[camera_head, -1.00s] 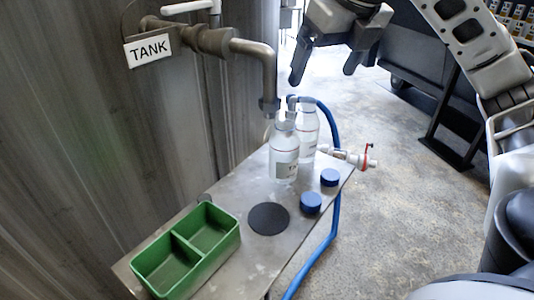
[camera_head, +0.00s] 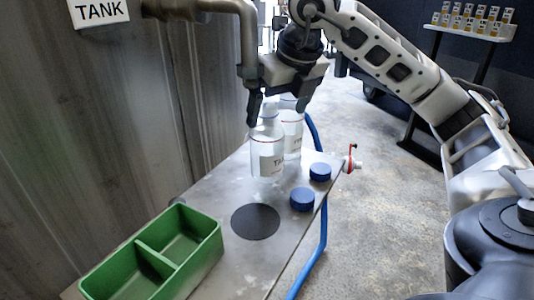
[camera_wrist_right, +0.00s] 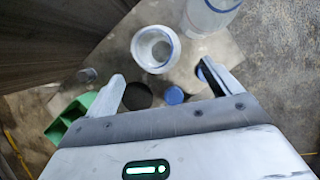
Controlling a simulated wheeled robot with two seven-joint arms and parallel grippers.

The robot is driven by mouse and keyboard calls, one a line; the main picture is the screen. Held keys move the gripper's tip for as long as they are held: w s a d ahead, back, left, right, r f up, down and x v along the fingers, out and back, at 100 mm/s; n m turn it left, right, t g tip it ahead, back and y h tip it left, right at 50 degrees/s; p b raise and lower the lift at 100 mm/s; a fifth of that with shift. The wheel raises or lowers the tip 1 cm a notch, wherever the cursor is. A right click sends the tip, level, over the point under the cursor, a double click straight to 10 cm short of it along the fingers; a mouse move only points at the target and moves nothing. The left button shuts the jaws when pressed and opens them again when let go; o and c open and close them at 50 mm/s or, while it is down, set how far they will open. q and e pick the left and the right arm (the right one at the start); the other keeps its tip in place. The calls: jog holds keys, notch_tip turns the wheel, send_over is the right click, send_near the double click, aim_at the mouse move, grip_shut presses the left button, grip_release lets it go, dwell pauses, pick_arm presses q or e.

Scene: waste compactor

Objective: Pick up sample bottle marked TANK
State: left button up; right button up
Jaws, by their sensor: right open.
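The near sample bottle (camera_head: 267,160) is clear, with a white label whose visible letter looks like T. It stands upright and uncapped on the metal table. A second clear bottle (camera_head: 292,135) stands just behind it to the right, partly hidden. My right gripper (camera_head: 277,106) is open and empty at the top of the bottles, fingers pointing down. In the right wrist view the near bottle's round open mouth (camera_wrist_right: 155,48) lies just ahead of and between the spread fingertips (camera_wrist_right: 162,77). The second bottle (camera_wrist_right: 210,14) is beyond the right finger. My left gripper is not in view.
Two blue caps (camera_head: 302,199) (camera_head: 320,172) and a black disc (camera_head: 256,221) lie on the table (camera_head: 215,205). A green two-compartment tray (camera_head: 150,252) is at the near left. A pipe (camera_head: 248,45) beside the TANK sign (camera_head: 99,10) comes down close left of my gripper.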

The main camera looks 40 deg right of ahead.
aim_at(271, 119)
jog(key=b+x, duration=0.1)
jog(key=x, duration=0.1)
jog(key=w+x, duration=0.1)
jog(key=x, duration=0.2)
jog(key=shift+b, duration=0.35)
jog(key=shift+w+f, duration=0.1)
jog(key=shift+f, duration=0.1)
jog(key=c, duration=1.3)
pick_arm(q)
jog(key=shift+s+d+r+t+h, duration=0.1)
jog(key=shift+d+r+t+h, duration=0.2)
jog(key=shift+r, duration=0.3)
pick_arm(e)
jog(key=shift+c, duration=0.2)
